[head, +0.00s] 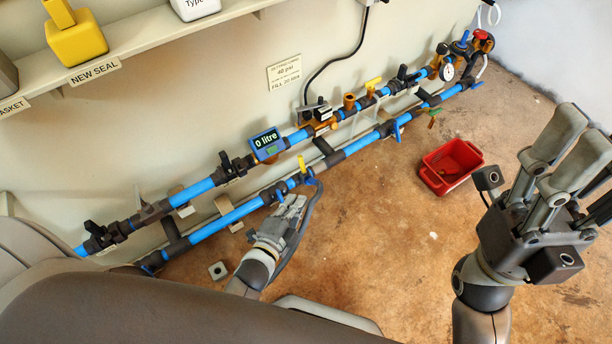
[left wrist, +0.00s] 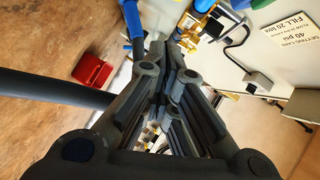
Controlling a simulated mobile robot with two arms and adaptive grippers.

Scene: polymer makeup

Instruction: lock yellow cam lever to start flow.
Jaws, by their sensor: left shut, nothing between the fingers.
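A small upright yellow lever (head: 302,164) stands on the lower blue pipe in the head view, beside a blue fitting. Another yellow handle (head: 373,83) sits farther along on the upper pipe. I cannot tell for certain which is the cam lever. My left gripper (head: 296,203) is shut and empty, just below the nearer yellow lever and close to the pipe; I cannot tell if it touches. Its closed fingers (left wrist: 168,75) fill the middle of the left wrist view and hide what is behind them. My right gripper (head: 585,150) is open and empty at the right.
A blue meter (head: 267,144) reads "0 litre". A red bin (head: 450,167) stands on the floor. A gauge (head: 447,72) and valves are at the far pipe end. A wall sign (head: 285,72) reads 40 psi, fill 20 litre.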

